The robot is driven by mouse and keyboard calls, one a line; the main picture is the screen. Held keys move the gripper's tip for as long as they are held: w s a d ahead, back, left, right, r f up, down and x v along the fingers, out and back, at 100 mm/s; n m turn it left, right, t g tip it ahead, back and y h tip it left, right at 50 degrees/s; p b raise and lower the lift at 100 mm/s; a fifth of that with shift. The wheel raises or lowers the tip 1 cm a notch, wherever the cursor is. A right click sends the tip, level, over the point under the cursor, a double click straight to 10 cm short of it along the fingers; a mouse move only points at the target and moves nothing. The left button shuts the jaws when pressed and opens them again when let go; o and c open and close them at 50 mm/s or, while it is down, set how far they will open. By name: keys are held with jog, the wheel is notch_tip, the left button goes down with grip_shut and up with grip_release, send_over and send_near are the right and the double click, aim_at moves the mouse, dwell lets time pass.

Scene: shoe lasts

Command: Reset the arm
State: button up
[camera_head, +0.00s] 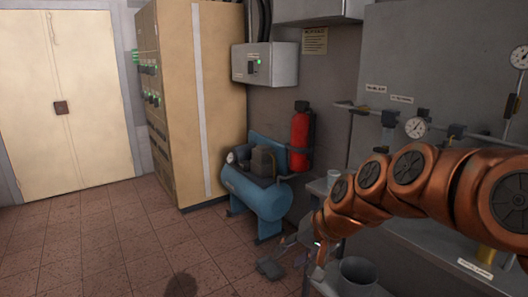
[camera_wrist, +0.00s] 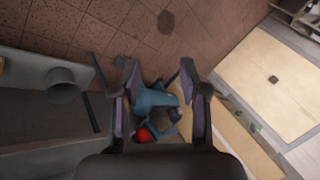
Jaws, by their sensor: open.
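My copper-coloured arm (camera_head: 410,185) reaches in from the right in the head view, bent down at its far end. My gripper (camera_head: 290,262) hangs low in front of the blue compressor, partly hidden by the arm. In the wrist view my gripper (camera_wrist: 160,75) is open, its two fingers spread apart. Nothing shows between the fingers except the distant compressor (camera_wrist: 155,100) and the red extinguisher (camera_wrist: 143,134) behind them.
A grey cup (camera_head: 357,275) stands on a grey surface close to my gripper. The blue compressor (camera_head: 258,196) and red fire extinguisher (camera_head: 301,138) are by the wall. A tan cabinet (camera_head: 205,100) and double door (camera_head: 62,100) stand behind. The tiled floor (camera_head: 130,240) at left is clear.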

jog(key=s+d+f+g+h, duration=0.2)
jog(key=s+d, duration=0.2)
jog(key=s, duration=0.5)
jog(key=s+d+f+n+g+h+p, duration=0.1)
jog(key=s+d+f+g, duration=0.1)
jog(key=s, duration=0.8)
jog(key=s+d+f+n+g+h, duration=0.1)
jog(key=s+d+f+h, duration=0.1)
jog(key=s+d, duration=0.4)
jog(key=s+f, duration=0.1)
jog(key=s, duration=0.3)
jog(key=shift+f+g+h+p, duration=0.3)
jog(key=shift+f+g, duration=0.05)
jog(key=shift+g, duration=0.05)
jog(key=shift+s+d, duration=0.1)
jog(key=shift+d, duration=0.1)
